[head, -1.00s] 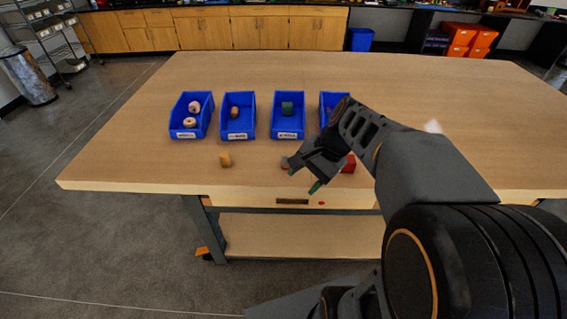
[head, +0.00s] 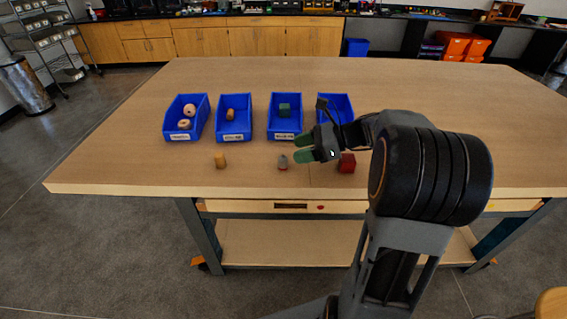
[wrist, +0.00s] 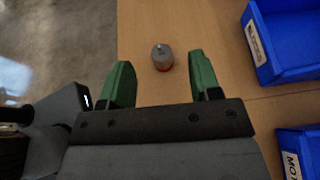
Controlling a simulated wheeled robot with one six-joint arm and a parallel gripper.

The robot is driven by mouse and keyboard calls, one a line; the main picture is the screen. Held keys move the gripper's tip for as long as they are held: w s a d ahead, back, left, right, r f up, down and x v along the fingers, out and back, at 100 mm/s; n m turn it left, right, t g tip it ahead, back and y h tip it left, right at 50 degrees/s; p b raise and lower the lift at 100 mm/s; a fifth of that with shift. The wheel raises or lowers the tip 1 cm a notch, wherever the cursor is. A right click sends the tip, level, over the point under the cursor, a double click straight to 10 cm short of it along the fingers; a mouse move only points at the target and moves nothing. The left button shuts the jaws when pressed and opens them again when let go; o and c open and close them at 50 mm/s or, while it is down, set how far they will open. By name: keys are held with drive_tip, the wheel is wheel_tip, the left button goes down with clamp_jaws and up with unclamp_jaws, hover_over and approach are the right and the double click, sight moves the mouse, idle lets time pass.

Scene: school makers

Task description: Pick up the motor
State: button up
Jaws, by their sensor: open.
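The motor (head: 283,162) is a small grey cylinder with a reddish base, standing on the wooden table near its front edge. In the wrist view the motor (wrist: 162,58) lies ahead of the fingers, roughly between their lines. My gripper (head: 301,149) is open and empty, its green fingertips pointing left, near the motor in the head view. The wrist view shows the two green fingers (wrist: 160,78) spread apart. Neither finger visibly touches the motor.
A tan cylinder (head: 220,161) stands left of the motor and a red block (head: 347,163) right of it. Blue bins (head: 234,101) stand in a row behind, the rightmost partly hidden by my arm. Two blue bins (wrist: 288,68) show at the wrist view's right. The table behind is clear.

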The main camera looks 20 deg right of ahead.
sight(283, 161)
drive_tip(key=shift+x, duration=2.8)
drive_tip(key=shift+s+f, duration=0.1)
drive_tip(key=shift+f, duration=0.05)
drive_tip(key=c, duration=1)
